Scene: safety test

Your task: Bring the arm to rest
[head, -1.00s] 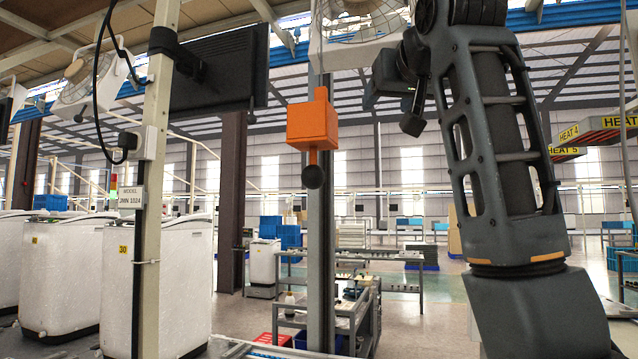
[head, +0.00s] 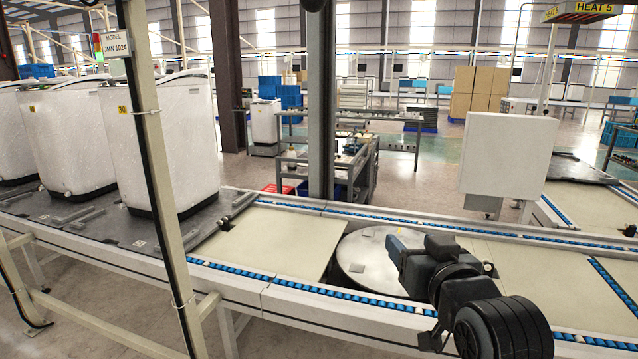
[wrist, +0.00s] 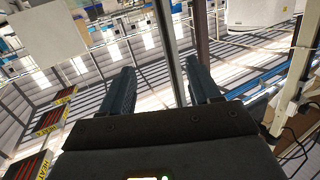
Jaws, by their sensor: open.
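My gripper (wrist: 162,88) shows in the wrist view with two dark fingers spread apart and nothing between them. In the head view my dark arm is at the lower right, in front of the conveyor (head: 285,291). Its end, with the gripper (head: 396,250), appears over the round grey plate (head: 358,272) set in the line. The fingers are small there, and I cannot tell whether any part touches the conveyor.
White washer tubs (head: 165,140) stand on the line at the left, behind a beige post (head: 152,160). A grey post (head: 320,110) rises behind the line. A white panel (head: 508,155) stands right of the arm. The belt at right looks clear.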

